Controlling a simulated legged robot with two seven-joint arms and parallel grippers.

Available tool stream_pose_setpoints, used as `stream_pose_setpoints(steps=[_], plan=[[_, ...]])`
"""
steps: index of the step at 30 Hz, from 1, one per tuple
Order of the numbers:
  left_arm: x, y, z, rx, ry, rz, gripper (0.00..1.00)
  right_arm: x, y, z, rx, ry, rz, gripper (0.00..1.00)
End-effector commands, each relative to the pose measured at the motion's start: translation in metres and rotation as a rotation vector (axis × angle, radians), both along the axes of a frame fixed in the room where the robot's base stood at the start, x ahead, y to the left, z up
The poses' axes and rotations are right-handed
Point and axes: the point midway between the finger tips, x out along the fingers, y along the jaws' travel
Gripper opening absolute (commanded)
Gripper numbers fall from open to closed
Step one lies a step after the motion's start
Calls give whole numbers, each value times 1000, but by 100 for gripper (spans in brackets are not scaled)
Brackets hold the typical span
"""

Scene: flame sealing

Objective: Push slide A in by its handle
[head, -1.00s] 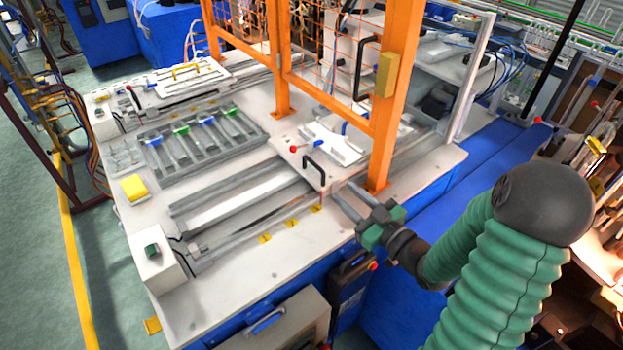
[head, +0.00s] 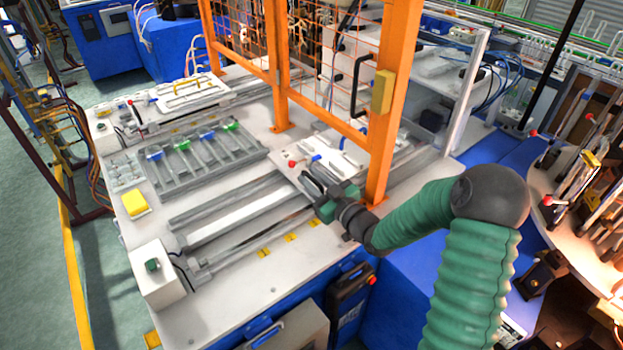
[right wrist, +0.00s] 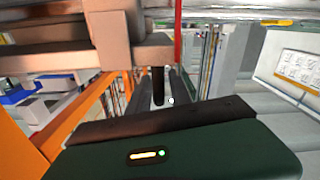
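A near slide plate (head: 281,156) with a red knob (head: 292,164) sits on the white bench, beside the orange post. No letter on it can be read, so I cannot confirm that it is slide A. My right gripper (head: 313,184) is over the front part of this plate, at its black handle, and mostly covers the handle in the head view. In the right wrist view, two dark fingers (right wrist: 161,88) stand apart with a dark upright bar (right wrist: 158,86) between them, seemingly the handle. I see no clear contact. My left gripper is out of view.
The orange post (head: 387,120) and mesh fence stand close behind my right gripper. A grey tray (head: 165,183) with several clear tubes lies to the left. A far slide has a yellow handle (head: 190,84). A control box (head: 155,275) stands at the near left corner.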

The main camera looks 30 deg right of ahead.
Motion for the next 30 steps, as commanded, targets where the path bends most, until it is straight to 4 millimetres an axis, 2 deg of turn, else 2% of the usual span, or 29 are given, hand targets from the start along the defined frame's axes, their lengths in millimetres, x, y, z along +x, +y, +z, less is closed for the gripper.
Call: stream_pose_setpoints(steps=[1, 5, 30], plan=[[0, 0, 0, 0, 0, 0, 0, 0, 0, 0, 0, 0, 0, 17], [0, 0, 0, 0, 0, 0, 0, 0, 0, 0, 0, 0, -1, 0], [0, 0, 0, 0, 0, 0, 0, -1, 0, 0, -1, 1, 1, 0]])
